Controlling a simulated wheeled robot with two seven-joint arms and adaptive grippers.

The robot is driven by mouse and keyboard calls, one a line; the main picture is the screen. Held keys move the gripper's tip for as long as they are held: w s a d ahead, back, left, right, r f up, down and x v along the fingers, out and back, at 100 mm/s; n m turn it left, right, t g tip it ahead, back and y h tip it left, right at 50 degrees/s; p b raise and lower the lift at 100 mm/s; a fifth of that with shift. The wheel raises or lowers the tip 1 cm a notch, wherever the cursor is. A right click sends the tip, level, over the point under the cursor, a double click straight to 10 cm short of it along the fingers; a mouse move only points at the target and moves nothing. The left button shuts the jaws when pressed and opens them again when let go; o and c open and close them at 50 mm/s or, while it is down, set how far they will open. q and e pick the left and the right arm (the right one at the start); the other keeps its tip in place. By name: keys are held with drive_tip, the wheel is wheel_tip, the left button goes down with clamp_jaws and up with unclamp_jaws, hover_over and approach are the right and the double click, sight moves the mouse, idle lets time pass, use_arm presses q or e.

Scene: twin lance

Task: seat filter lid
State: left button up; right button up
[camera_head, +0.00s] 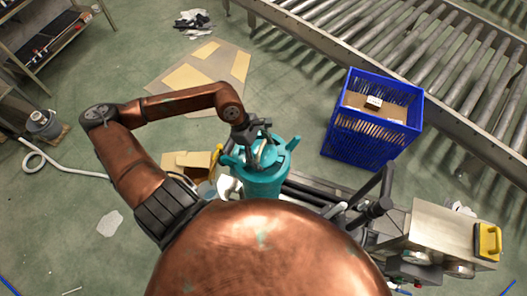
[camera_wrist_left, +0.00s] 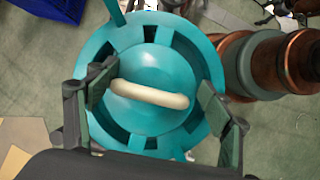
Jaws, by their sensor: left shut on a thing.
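The filter lid (camera_wrist_left: 150,65) is a round teal disc with a curved cream handle (camera_wrist_left: 150,95). It lies over the teal filter housing (camera_head: 262,182), inside a teal rim (camera_wrist_left: 90,55) with dark slots around it. My left gripper (camera_wrist_left: 155,98) is shut on the lid's handle, with one finger pad at each end. In the head view my left gripper (camera_head: 258,138) is above the housing and hides part of the lid. The lid looks roughly centred, but I cannot tell if it sits fully down. I do not make out my right gripper.
A blue crate (camera_head: 345,150) with a cardboard box stands right of the housing, before a roller conveyor (camera_head: 400,45). A metal box with a yellow part (camera_head: 487,242) is at the lower right. A grey canister (camera_head: 43,123) with a white hose is at the left. Cardboard lies on the floor behind.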

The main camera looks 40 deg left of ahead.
sight(263, 157)
use_arm(q)
drive_tip(key=shift+f+b, duration=1.7)
drive_tip(key=shift+f, duration=0.4)
drive_tip(key=o, duration=1.9)
drive_tip(key=shift+c, duration=0.2)
drive_tip(key=shift+r, duration=0.1)
drive_tip(key=v, duration=1.2)
